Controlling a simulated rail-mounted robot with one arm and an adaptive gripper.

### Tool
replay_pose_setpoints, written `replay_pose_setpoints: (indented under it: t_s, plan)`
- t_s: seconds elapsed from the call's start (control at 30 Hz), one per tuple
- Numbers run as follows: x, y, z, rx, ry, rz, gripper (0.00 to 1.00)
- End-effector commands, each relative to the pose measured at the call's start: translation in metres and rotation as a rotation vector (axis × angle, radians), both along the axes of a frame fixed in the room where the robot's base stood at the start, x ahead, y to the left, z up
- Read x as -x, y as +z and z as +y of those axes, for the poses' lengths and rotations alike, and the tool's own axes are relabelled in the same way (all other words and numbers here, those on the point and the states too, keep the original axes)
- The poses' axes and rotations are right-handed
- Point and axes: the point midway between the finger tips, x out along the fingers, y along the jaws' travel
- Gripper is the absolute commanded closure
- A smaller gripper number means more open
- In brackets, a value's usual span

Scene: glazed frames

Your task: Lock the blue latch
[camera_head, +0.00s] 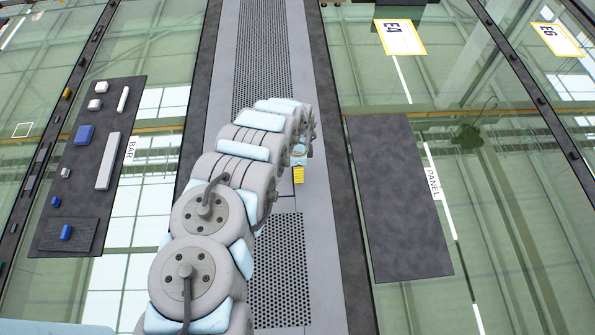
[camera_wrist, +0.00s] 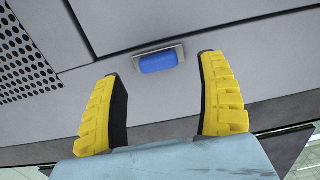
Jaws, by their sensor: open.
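The blue latch (camera_wrist: 158,62) is a small blue block in a metal-rimmed recess in a grey frame panel, in the upper middle of the wrist view. I cannot tell its lock state. My gripper (camera_wrist: 161,82) has two yellow ribbed fingers with dark inner pads, spread wide apart. The latch lies beyond the fingertips, between them in the picture, with nothing held. In the head view my gripper (camera_head: 298,174) shows as a small yellow patch over the central grey beam, beyond my arm. I cannot make out this latch in the head view.
A dark board marked BAR (camera_head: 80,190) at left carries white and blue pieces. A bare dark board marked PANEL (camera_head: 400,200) lies at right. Perforated strips (camera_head: 262,50) run along the grey beam. Glazed panes (camera_head: 480,200) lie on both sides. A panel seam (camera_wrist: 180,40) passes beyond the latch.

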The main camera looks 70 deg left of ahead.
Motion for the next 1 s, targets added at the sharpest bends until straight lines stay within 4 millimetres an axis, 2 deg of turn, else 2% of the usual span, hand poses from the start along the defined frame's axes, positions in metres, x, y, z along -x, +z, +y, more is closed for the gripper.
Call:
replay_pose_setpoints:
  t_s: [0.43,0.97,1.0]
  plan:
    - [0.001,-0.026,-0.002,0.005,0.000,0.002,0.26]
    - [0.001,-0.030,0.000,0.002,0.001,0.002,0.26]
    - [0.001,-0.030,0.000,0.002,0.001,0.002,0.32]
